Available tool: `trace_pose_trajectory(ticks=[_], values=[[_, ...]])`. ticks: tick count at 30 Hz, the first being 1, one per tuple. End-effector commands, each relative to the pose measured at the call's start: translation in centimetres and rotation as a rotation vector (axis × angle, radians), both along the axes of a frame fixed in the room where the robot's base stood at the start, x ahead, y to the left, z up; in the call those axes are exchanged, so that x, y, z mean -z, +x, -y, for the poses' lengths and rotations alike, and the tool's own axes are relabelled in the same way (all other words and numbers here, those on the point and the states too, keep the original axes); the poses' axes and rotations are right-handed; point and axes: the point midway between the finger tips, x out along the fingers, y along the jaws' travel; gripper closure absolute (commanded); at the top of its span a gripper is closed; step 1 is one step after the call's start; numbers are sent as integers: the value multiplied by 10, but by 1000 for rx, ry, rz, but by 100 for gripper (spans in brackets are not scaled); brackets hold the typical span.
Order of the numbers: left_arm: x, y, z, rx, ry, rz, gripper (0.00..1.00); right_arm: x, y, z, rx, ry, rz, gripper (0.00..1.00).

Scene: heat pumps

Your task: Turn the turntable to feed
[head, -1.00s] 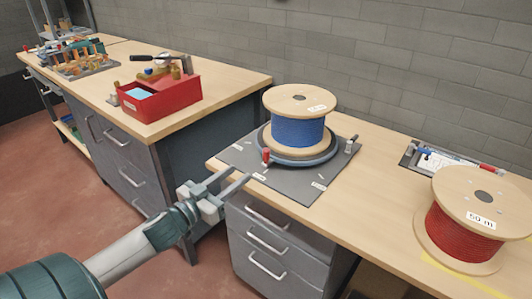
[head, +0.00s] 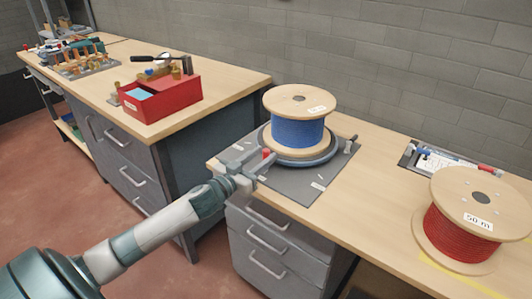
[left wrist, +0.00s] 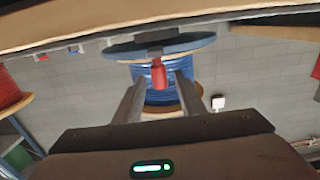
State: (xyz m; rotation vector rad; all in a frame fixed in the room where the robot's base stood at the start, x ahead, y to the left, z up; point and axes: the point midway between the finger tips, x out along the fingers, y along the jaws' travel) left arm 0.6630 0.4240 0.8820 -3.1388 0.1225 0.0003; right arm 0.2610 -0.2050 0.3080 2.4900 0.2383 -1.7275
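The turntable (head: 327,159) is a blue-grey disc on a dark grey plate (head: 292,187) with small white labels, too small to read. A wooden spool of blue cable (head: 297,131) stands on it. A red handle (head: 266,153) stands at the disc's near left edge. My left gripper (head: 255,163) is at this handle. In the left wrist view, which is upside down, the red handle (left wrist: 158,74) shows between the two spread fingers (left wrist: 158,98), with a gap on both sides. My right gripper is not in view.
A grey post (head: 350,144) stands at the plate's right corner. A spool of red cable (head: 462,232) and a tray with papers (head: 440,160) are on the bench to the right. A red toolbox (head: 162,99) sits on the left bench. The bench between plate and red spool is clear.

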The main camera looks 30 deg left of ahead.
Motion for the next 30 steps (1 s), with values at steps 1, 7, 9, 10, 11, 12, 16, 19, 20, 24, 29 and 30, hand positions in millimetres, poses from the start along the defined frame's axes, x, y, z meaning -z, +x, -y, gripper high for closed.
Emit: trace_pose_trajectory(ticks=[1, 7, 9, 10, 11, 12, 16, 19, 20, 24, 29, 30], values=[[-1, 6, 1, 0, 0, 2, 63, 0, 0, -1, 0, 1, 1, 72], [0, 18, 2, 1, 0, 0, 63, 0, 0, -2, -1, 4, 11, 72], [0, 20, 2, 0, 0, 0, 63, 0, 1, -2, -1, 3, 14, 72], [0, 21, 2, 0, 0, 0, 63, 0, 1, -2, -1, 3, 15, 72], [0, 21, 2, 0, -1, 0, 63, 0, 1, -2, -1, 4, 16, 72], [0, 21, 2, 0, -1, 0, 63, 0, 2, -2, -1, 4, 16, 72], [0, 21, 2, 0, -1, 0, 63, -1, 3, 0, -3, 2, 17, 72], [0, 21, 2, 0, -1, 0, 63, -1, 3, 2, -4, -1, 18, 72], [0, 21, 2, 0, -1, 0, 71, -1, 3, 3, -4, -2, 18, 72], [0, 21, 2, 0, -1, 0, 100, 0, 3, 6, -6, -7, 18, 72], [0, 21, 2, 0, -1, 0, 100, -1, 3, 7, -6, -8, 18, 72], [0, 21, 2, -1, -1, 0, 100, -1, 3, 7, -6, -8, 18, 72]])
